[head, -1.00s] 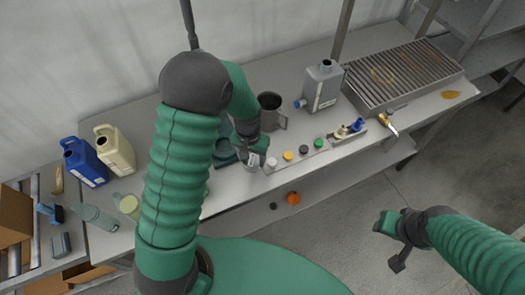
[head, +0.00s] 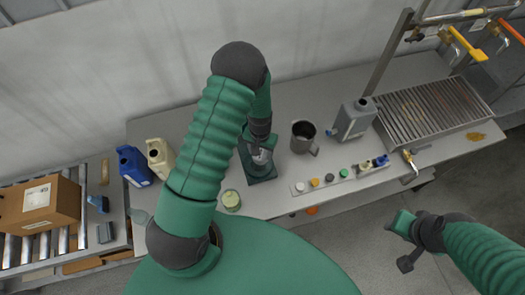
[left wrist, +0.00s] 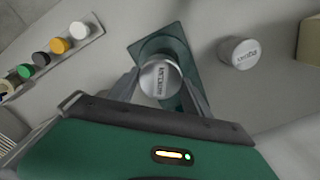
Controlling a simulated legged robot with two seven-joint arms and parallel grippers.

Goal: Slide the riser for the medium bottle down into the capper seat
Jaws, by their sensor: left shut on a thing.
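The riser (left wrist: 160,82), a short grey cylinder with dark lettering on its top, is between the fingers of my left gripper (left wrist: 158,88), which is shut on it. In the left wrist view it appears over the dark green capper base (left wrist: 178,48); the gap beneath it cannot be judged. In the head view my left gripper (head: 259,156) is at the capper (head: 262,178), and the riser shows only as a small grey patch. The capper seat is hidden under the riser. My right gripper (head: 405,240) hangs off the table's front; its jaws are unclear.
Another lettered grey cylinder (left wrist: 240,52) stands beside the capper. A metal mug (head: 304,137), a grey jug (head: 354,119) and a strip of coloured caps (head: 338,177) are to the right.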

